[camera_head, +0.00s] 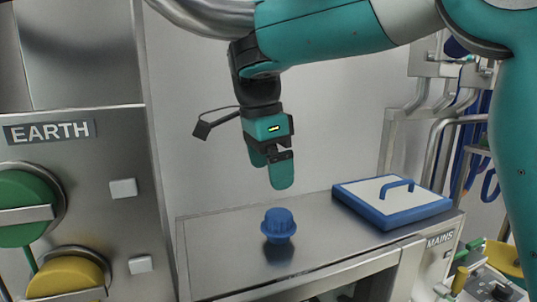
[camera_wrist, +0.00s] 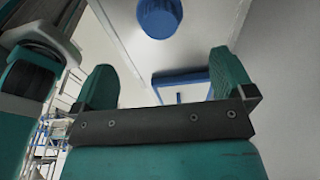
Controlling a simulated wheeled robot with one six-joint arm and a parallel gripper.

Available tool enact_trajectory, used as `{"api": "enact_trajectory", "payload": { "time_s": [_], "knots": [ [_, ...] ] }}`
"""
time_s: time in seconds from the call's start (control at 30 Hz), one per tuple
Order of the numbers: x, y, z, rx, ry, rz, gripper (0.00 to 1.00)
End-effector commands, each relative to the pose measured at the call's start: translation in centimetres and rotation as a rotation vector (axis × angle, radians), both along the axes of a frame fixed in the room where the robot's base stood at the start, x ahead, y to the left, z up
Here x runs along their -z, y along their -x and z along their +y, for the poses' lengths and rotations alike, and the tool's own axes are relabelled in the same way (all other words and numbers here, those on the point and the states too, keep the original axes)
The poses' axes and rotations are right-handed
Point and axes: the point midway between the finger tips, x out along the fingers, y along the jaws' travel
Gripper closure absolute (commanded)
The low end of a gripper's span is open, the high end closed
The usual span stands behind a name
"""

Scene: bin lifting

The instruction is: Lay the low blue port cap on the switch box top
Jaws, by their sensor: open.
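A low blue port cap (camera_head: 278,225) with a ribbed top sits upright on the grey metal switch box top (camera_head: 215,255), left of its middle. My gripper (camera_head: 279,180) hangs above and just behind or over the cap, pointing down, with a clear gap between them. In the wrist view, the two teal fingers (camera_wrist: 160,85) stand wide apart and nothing is between them. The cap shows at the top of the wrist view (camera_wrist: 158,17), beyond the fingertips.
A blue-rimmed white lid with a blue handle (camera_head: 392,200) lies at the right of the box top; it also shows in the wrist view (camera_wrist: 198,80). A panel marked EARTH (camera_head: 100,200) with green and yellow knobs stands at the left. Pipes and blue hoses are at the right.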

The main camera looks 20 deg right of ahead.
Motion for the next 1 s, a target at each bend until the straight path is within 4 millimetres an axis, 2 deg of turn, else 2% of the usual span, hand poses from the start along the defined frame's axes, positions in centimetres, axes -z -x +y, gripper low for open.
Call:
{"api": "enact_trajectory", "payload": {
  "time_s": [0.03, 0.13, 0.27, 0.37, 0.47, 0.57, 0.7, 0.8, 0.9, 1.0],
  "knots": [
    [-0.8, 0.0, 0.1, 0.000, 0.000, -0.001, 0.00],
    [-1.3, 0.0, 0.2, 0.001, -0.001, 0.000, 0.00],
    [-1.4, 0.1, 0.2, -0.006, -0.001, 0.002, 0.00],
    [-1.0, 0.6, -0.4, -0.110, 0.003, 0.007, 0.00],
    [0.3, 2.2, -1.4, -0.423, 0.001, 0.024, 0.00],
    [2.6, 5.5, -1.9, -0.891, -0.032, 0.036, 0.00],
    [6.2, 12.0, -0.6, -1.530, -0.131, -0.014, 0.00],
    [8.0, 16.6, 0.9, -1.869, -0.207, -0.097, 0.00],
    [9.0, 19.9, 2.2, -2.078, -0.259, -0.182, 0.00],
    [9.3, 21.5, 2.9, -2.176, -0.283, -0.231, 0.00]
  ]
}}
